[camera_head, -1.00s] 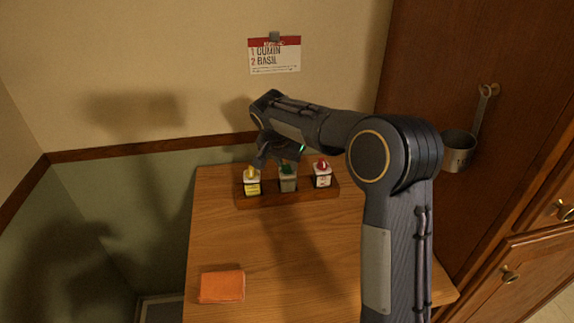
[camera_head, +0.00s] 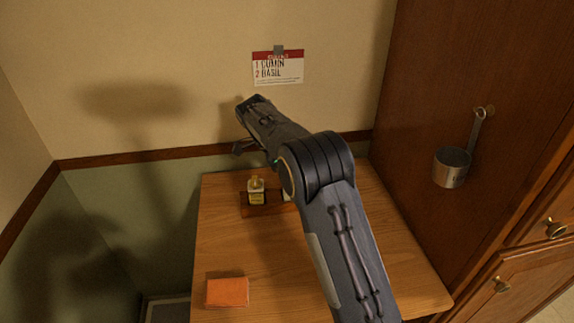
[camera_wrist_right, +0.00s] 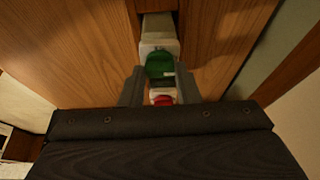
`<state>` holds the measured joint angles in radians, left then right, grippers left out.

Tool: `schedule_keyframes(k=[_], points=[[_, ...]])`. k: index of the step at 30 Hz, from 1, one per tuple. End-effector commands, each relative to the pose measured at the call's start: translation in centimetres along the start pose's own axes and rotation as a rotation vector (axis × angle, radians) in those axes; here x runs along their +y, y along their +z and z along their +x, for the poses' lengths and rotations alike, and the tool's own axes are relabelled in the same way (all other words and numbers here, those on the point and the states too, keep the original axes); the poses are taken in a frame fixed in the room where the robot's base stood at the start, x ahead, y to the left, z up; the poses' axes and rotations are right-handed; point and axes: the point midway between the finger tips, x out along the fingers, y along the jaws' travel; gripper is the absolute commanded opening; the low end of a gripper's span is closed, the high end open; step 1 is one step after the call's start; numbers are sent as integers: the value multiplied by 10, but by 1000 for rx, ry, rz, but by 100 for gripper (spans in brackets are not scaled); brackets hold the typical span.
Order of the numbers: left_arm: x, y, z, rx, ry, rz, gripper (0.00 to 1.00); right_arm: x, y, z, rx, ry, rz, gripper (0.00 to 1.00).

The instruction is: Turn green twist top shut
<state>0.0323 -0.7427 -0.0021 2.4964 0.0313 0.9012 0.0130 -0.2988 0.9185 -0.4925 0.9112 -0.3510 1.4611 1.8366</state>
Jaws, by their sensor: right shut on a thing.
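The green twist top (camera_wrist_right: 160,66) sits on a pale jar (camera_wrist_right: 158,27) in the right wrist view. My right gripper (camera_wrist_right: 160,88) has one finger on each side of it and is shut on it. In the head view my right arm covers the green top, and only a sliver of its jar (camera_head: 286,195) shows. I cannot tell how far the top is turned. My left gripper is in neither view.
A yellow-topped jar (camera_head: 256,191) stands in the wooden rack (camera_head: 262,210) on the table. A red top (camera_wrist_right: 162,100) is close beside the green one. An orange sponge (camera_head: 227,292) lies at the front left. A metal cup (camera_head: 451,168) hangs at the right.

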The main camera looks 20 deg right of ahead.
Motion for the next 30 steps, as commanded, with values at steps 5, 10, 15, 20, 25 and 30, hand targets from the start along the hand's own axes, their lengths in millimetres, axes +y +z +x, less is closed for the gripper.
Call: schedule_keyframes(k=[5,10,15,20,25,30], points=[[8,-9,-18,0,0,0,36,-2,-3,-4,3,66,155,6],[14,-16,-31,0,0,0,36,-4,-3,-3,3,128,304,6],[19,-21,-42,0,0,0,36,-5,-3,-2,2,189,453,6],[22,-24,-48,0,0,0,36,-7,-4,0,1,247,593,6],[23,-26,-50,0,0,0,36,-8,-4,2,0,308,743,6],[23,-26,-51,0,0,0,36,-9,-5,3,1,369,887,6]])
